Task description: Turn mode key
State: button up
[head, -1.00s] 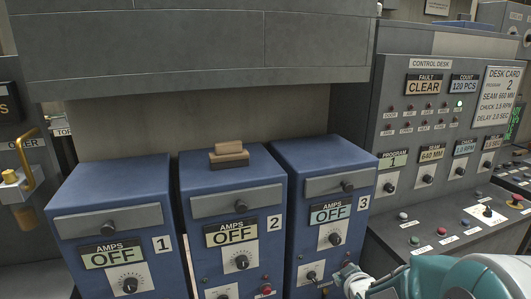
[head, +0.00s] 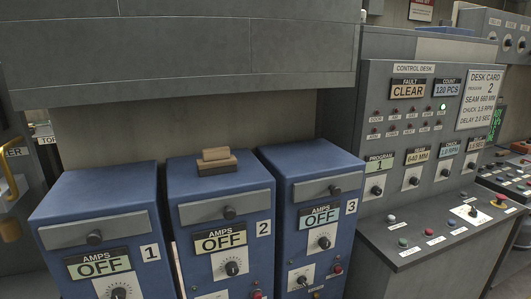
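The control desk (head: 405,240) stands at the right, with an upright panel above a sloped ledge. On the ledge's right part, a white plate (head: 462,218) carries a small dark switch (head: 472,212). It may be the mode key, but its label is too small to read. The panel shows FAULT CLEAR (head: 408,90), COUNT 120 PCS (head: 447,87) and PROGRAM 1 (head: 379,165), with a dark knob (head: 376,190) under the program display. The desk card (head: 482,98) reads program 2, seam 660 mm; the seam display (head: 417,156) reads 640 mm. My gripper is not in view.
Three blue power units, numbered 1 (head: 95,205), 2 (head: 220,175) and 3 (head: 310,165), stand left of the desk, all reading OFF. A brown-topped block (head: 218,168) lies on unit 2. A red mushroom button (head: 499,200) sits on the ledge's right end. A grey housing (head: 180,60) overhangs the units.

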aim_at(473, 214)
jog(key=z, duration=1.4)
jog(key=i+l, duration=0.3)
jog(key=i, duration=0.2)
jog(key=i+l, duration=0.3)
jog(key=i, duration=0.2)
jog(key=i+l, duration=0.65)
jog(key=i, duration=0.3)
